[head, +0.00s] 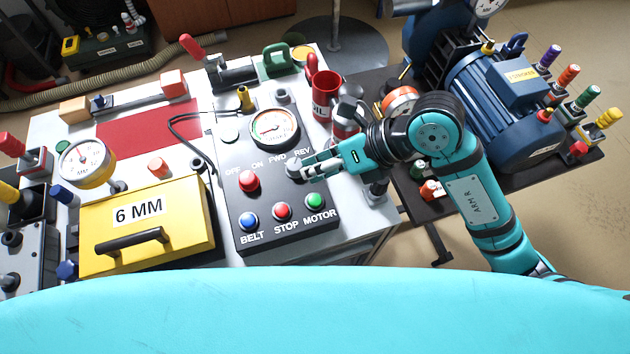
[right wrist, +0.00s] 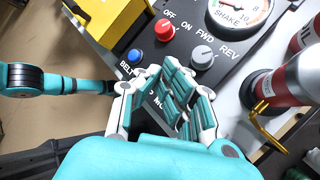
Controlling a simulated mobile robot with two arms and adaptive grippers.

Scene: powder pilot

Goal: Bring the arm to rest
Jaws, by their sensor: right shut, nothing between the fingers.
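My right arm (head: 465,170) reaches in from the right over the black control panel (head: 262,190). My right gripper (head: 312,165) is shut and empty, with its fingertips at the grey FWD/REV knob (head: 292,169). In the right wrist view the closed fingers (right wrist: 165,92) show in front of the panel, and the knob (right wrist: 202,56) stands clear beyond them. I cannot tell whether a finger touches the knob. My left gripper is not in view.
A red cylinder (head: 326,93) stands behind. A yellow 6 MM box (head: 148,222) is left. A blue motor (head: 505,105) is right.

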